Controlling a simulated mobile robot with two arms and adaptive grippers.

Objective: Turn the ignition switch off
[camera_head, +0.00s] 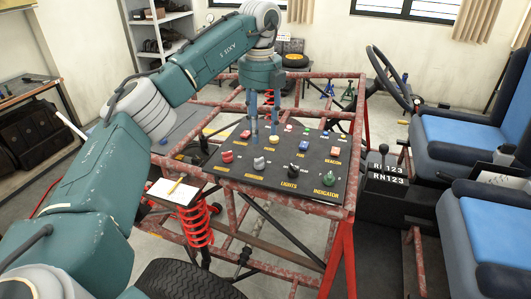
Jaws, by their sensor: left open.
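A black control panel (218,168) lies on the red kart frame. Its front row has a red control (227,156), a grey knob (259,163), a black knob (293,170) and a green control (328,180). The labels under the black and green ones read lights and indicator. The label under the grey knob is too small to read surely, so I cannot tell which control is the ignition switch or its setting. My left gripper (264,130) points down over the back left of the panel, open and empty, close to a yellow control (274,139). My right gripper is out of view.
A red control (245,134), a blue one (303,145) and another red one (335,151) stand in the row behind. A steering wheel (389,77) and blue seats (458,133) are at right. A clipboard (174,191) lies left of the panel.

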